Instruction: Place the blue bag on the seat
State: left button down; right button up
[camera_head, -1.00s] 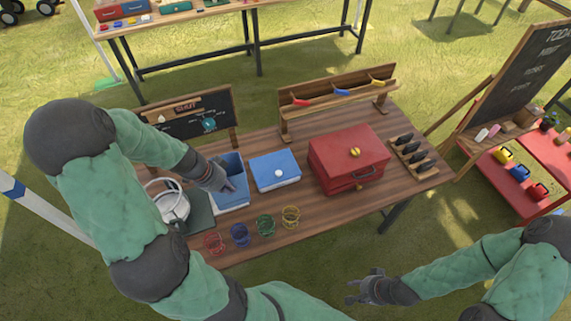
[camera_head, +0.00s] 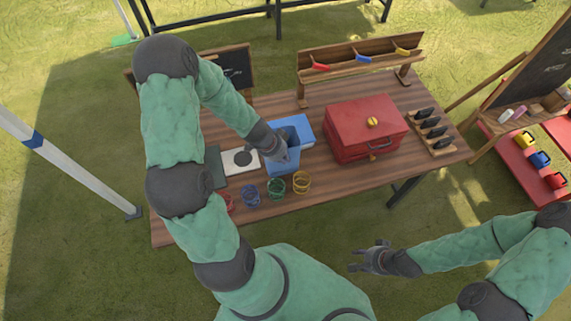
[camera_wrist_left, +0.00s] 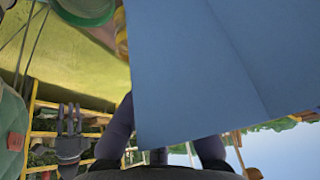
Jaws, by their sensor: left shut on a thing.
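The blue bag (camera_head: 281,164) is an open-topped blue box shape in the head view. My left gripper (camera_head: 283,155) is shut on it and holds it over the table, in front of a blue box with a white knob. In the left wrist view the bag's blue wall (camera_wrist_left: 210,70) fills much of the picture. A white square pad with a dark round mark (camera_head: 240,161) lies bare just left of the bag; I cannot tell if this is the seat. My right gripper (camera_head: 362,259) is open and empty, clear of the table's front edge.
The blue box (camera_head: 303,127) is partly covered by the bag. A red case (camera_head: 360,125) stands to its right. Several wire baskets (camera_head: 276,188) line the front edge. A grey pad (camera_head: 214,165) lies left of the white pad. A wooden rack (camera_head: 360,60) stands behind.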

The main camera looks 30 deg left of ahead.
pick_arm(q)
jog(key=shift+w+d+f+b, duration=0.1)
jog(key=shift+d+f+b, duration=0.1)
jog(key=shift+f+b, duration=1.25)
jog(key=shift+f+p, duration=0.3)
jog(key=shift+f, duration=0.1)
jog(key=shift+f, duration=0.15)
jog(key=c, duration=1.4)
grip_release()
